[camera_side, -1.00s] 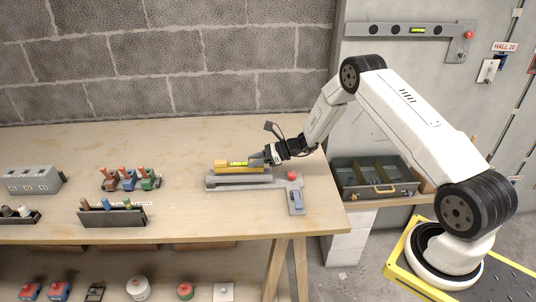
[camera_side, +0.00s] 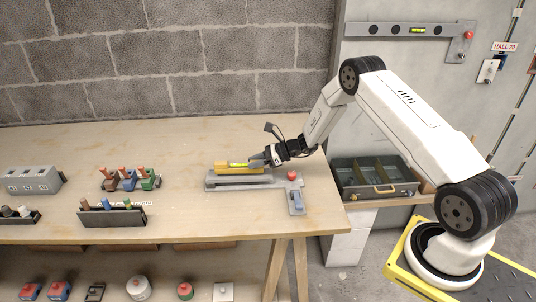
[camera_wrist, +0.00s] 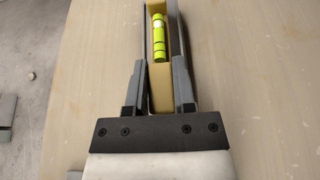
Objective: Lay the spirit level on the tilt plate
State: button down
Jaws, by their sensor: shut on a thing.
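The spirit level (camera_side: 225,168) is a yellow bar with a bright green vial, lying roughly level in the side view. My gripper (camera_side: 256,161) is shut on its right end. In the wrist view the level (camera_wrist: 159,84) runs lengthwise between the two dark fingers, with the green vial facing up. The grey tilt plate (camera_side: 222,184), on a fixture with a red knob, shows just below the level in the side view. Whether the level touches the plate cannot be told. The wrist view does not clearly show the plate.
A red knob (camera_side: 292,176) and small lever (camera_side: 296,203) stand at the fixture's right. Left on the bench are a tool rack (camera_side: 112,217), coloured pieces (camera_side: 129,181) and a grey block (camera_side: 33,180). An open compartment case (camera_side: 374,180) stands to the right. The bench behind is clear.

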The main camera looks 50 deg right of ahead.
jog(key=shift+f, duration=0.75)
dwell(0.6)
jog(key=shift+c, duration=1.8)
grip_release()
jog(key=shift+v, duration=3.95)
jog(key=shift+a, duration=0.1)
